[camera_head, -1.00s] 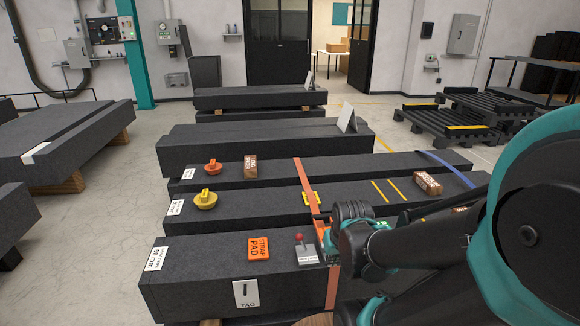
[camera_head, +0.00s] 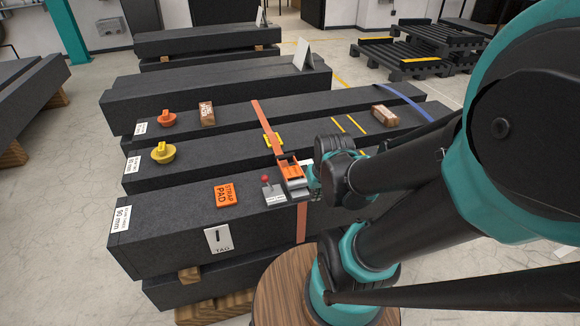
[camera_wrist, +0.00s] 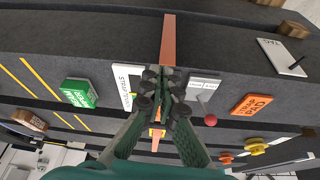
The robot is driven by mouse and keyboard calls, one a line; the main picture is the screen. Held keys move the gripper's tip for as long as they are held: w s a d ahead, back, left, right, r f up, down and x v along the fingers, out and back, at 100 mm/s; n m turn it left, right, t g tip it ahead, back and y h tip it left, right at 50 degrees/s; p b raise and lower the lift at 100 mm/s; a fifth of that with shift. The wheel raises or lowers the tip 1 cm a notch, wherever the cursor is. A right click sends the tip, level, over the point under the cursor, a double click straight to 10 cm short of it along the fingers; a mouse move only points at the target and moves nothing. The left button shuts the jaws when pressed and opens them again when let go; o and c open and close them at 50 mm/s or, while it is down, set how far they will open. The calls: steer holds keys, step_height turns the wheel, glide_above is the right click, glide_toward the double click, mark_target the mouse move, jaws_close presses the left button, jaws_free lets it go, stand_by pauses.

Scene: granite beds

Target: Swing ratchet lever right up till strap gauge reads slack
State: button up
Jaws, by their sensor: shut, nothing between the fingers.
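An orange strap (camera_head: 262,125) crosses the dark granite beams, and an orange ratchet (camera_head: 290,169) sits on it on the front beam. My gripper (camera_head: 311,182) is shut and empty, close to the right of the ratchet; contact cannot be told. In the wrist view, my gripper (camera_wrist: 161,76) is over the strap (camera_wrist: 168,38) and hides most of the ratchet. A small grey box with a red-knobbed lever (camera_head: 272,188) stands left of the ratchet; it also shows in the wrist view (camera_wrist: 205,82). A white labelled plate (camera_wrist: 124,80) lies on the strap's other side; its reading is not legible.
An orange strap pad (camera_head: 226,195) and a white tag (camera_head: 218,239) are on the front beam. Yellow (camera_head: 163,153) and orange (camera_head: 167,119) knobs and brown blocks (camera_head: 207,114) sit on beams behind. A green block (camera_wrist: 78,93) is near my gripper. Pallets (camera_head: 408,58) stand back right.

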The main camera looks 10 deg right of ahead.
steer(key=shift+o, duration=1.1)
steer(key=shift+w+r, duration=0.1)
steer(key=shift+w, duration=0.1)
steer(key=o, duration=0.6)
steer(key=w+r+m, duration=0.2)
steer(key=w, duration=0.1)
steer(key=w+r+m, duration=0.1)
steer(key=w+m, duration=0.1)
steer(key=w, duration=0.1)
steer(key=w+a+r+m, duration=0.1)
steer(key=w+r+m, duration=0.1)
steer(key=w, duration=0.2)
steer(key=shift+a+r+m+g, duration=0.1)
steer(key=shift+r+m+g, duration=0.2)
steer(key=shift+r+g, duration=0.1)
steer(key=m+g, duration=0.1)
steer(key=m, duration=0.9)
glide_toward(286, 155)
steer(key=x, duration=0.9)
jaws_close()
